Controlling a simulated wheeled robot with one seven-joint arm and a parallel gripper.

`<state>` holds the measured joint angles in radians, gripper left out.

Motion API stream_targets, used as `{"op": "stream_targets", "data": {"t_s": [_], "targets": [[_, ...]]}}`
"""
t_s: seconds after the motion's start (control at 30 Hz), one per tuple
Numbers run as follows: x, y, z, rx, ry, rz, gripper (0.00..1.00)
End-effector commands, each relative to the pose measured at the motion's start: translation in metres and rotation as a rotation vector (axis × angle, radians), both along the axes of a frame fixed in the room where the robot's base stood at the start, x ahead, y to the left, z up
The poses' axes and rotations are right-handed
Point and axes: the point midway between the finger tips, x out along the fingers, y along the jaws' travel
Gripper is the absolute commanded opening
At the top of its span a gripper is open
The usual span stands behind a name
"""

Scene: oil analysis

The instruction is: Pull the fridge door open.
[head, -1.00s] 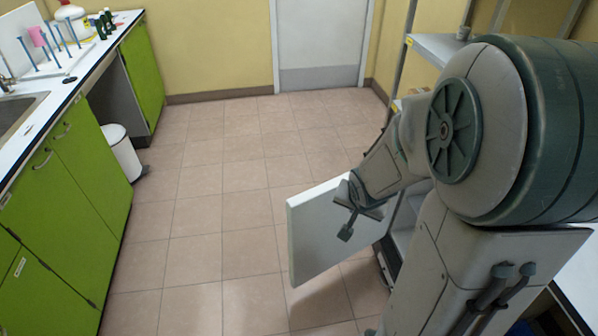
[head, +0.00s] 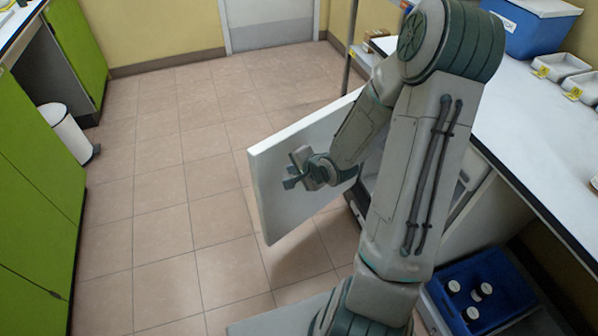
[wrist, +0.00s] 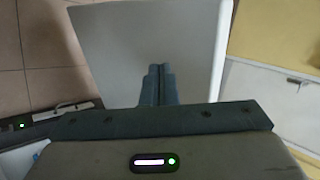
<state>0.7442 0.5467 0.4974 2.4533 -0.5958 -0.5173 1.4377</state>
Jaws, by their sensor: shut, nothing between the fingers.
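The fridge door (head: 285,215) is a plain white panel. It stands open, jutting left into the aisle from the low fridge, whose pale opening (head: 371,168) is mostly hidden behind my arm. My gripper (head: 288,183) is in front of the near face of the door, at about mid height. In the wrist view the two dark fingers (wrist: 158,72) are together and empty, with the white door panel (wrist: 120,40) filling the view beyond them. I cannot tell whether the fingertips touch the panel. No handle shows.
Green cabinets (head: 40,190) and a white bin (head: 68,130) line the left side. The tiled floor (head: 165,215) between is clear. On the right, a white counter (head: 540,135) holds a blue box (head: 530,28), with a blue crate of bottles (head: 482,295) below.

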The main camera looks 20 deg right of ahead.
Motion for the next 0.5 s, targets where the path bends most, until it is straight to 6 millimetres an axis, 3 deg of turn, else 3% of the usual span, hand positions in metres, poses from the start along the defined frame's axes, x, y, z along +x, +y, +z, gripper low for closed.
{"op": "stream_targets", "data": {"t_s": [0.03,0.23,0.5], "targets": [[0.007,0.004,-0.011,0.001,0.000,0.004,0.00],[0.033,0.014,-0.036,0.000,0.001,0.003,0.00],[0.064,0.024,-0.031,-0.002,0.000,0.001,0.00]]}}
